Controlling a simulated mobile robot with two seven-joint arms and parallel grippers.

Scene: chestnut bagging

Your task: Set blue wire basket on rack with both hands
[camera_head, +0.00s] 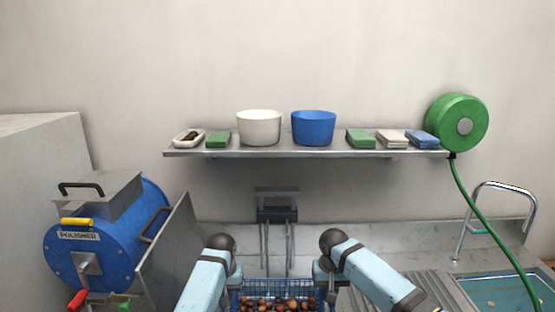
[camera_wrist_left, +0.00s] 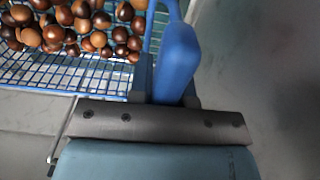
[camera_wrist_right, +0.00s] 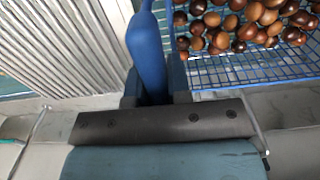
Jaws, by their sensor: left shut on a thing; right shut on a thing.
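The blue wire basket (camera_head: 280,288) holds many brown chestnuts and is at the bottom centre of the head view, its lower part cut off. Its mesh also shows in the left wrist view (camera_wrist_left: 60,76) and the right wrist view (camera_wrist_right: 250,68). My left gripper (camera_wrist_left: 165,90) is shut on the blue handle (camera_wrist_left: 178,55) at one side of the basket. My right gripper (camera_wrist_right: 152,88) is shut on the opposite blue handle (camera_wrist_right: 146,45). The rack is not clearly identifiable; a bracket with metal rails (camera_head: 277,215) stands at the wall behind the basket.
A blue polisher drum (camera_head: 110,245) and an upright grey panel (camera_head: 172,250) are at the left. A ribbed drainboard (camera_head: 385,291) and a sink (camera_head: 505,290) with a faucet are at the right. A wall shelf (camera_head: 300,152) holds bowls and cloths. A green hose reel (camera_head: 445,122) hangs right.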

